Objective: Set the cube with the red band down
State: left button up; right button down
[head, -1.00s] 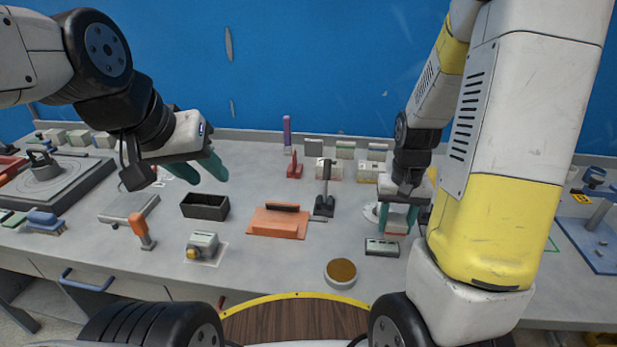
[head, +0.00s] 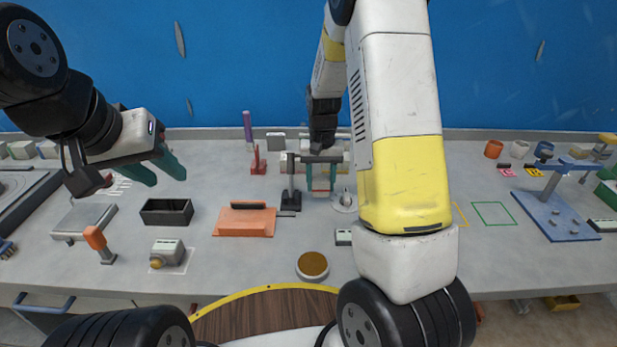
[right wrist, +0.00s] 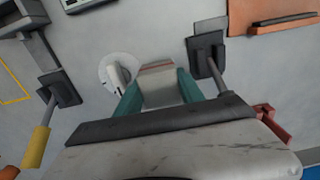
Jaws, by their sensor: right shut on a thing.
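My right gripper (head: 320,188) is shut on the pale cube with the red band (head: 320,183), which shows small between its teal fingers. In the right wrist view the cube (right wrist: 161,92) sits between the fingertips, with the reddish band (right wrist: 157,69) along its far edge. I cannot tell whether its underside touches the bench. In the head view it is between a black-based stand (head: 289,198) and a round white plate (head: 344,203). My left gripper (head: 162,173) is open and empty above the left part of the bench.
A green outline (head: 493,213) and a partly hidden yellow outline (head: 459,215) mark the bench on the right. An orange block (head: 243,222), black tray (head: 166,212) and round brown-topped dish (head: 312,266) stand nearby. My right arm hides part of the bench.

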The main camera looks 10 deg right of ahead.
aim_at(319, 191)
jog(key=shift+w+a, duration=0.2)
jog(key=shift+w, duration=0.2)
jog(key=shift+f, duration=1.75)
jog(key=shift+s+f, duration=0.1)
jog(key=shift+f, duration=0.05)
jog(key=c, duration=0.7)
grip_release()
